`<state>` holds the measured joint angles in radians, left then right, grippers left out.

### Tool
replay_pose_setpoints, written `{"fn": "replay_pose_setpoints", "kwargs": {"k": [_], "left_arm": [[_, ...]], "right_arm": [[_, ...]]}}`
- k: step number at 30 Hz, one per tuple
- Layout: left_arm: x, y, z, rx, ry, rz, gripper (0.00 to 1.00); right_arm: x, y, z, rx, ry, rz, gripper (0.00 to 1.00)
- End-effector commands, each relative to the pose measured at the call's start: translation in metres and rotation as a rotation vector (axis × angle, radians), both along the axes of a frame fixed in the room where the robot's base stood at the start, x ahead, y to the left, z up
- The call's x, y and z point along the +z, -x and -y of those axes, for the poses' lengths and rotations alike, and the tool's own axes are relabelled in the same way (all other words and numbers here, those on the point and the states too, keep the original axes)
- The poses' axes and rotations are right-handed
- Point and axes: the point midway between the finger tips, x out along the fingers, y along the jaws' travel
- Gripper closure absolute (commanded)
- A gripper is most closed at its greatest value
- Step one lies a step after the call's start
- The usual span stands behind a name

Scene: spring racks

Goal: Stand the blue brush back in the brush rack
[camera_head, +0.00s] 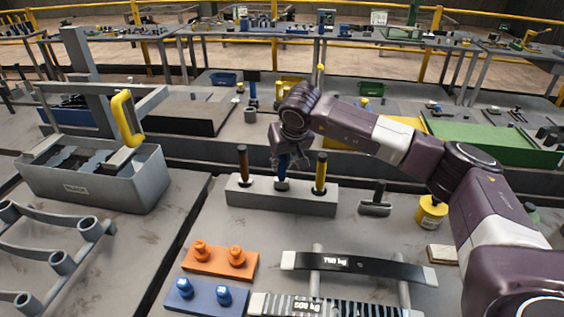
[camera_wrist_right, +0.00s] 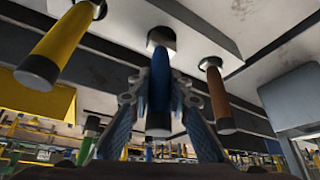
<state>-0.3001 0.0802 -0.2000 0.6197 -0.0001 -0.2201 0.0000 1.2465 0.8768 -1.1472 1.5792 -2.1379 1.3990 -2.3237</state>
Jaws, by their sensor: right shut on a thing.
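The grey brush rack (camera_head: 310,203) stands on the table in the middle of the head view. A brown-handled brush (camera_head: 243,161) stands in its left hole and a yellow-handled one (camera_head: 320,172) in its right hole. My right gripper (camera_head: 283,158) is above the middle of the rack, shut on the blue brush (camera_head: 282,171). In the right wrist view the gripper (camera_wrist_right: 158,97) grips both sides of the blue handle (camera_wrist_right: 159,72), which lines up with the middle hole. How deep its lower end sits is hard to tell. My left gripper is out of view.
A grey bin (camera_head: 105,185) with a yellow handle stands to the left. A small dark-handled tool (camera_head: 375,205) and a yellow tin (camera_head: 431,212) are to the right. Orange (camera_head: 219,262) and blue blocks (camera_head: 205,298) and a spring rack lie in front.

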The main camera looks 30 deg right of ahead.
Motion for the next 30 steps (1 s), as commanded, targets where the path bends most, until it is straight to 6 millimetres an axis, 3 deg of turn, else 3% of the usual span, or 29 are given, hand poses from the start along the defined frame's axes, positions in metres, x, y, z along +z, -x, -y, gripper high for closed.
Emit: {"fn": "replay_pose_setpoints", "kwargs": {"k": [27, 28, 30], "left_arm": [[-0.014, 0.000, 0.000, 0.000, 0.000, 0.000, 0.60], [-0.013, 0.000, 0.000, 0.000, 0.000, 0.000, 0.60], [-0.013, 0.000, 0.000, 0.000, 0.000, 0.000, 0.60]], "right_arm": [[-0.019, 0.000, 0.000, 0.000, 0.000, 0.001, 1.00], [-0.018, 0.000, 0.000, -0.001, 0.000, 0.001, 0.80], [-0.018, 0.000, 0.000, 0.000, 0.000, 0.001, 0.72]]}}
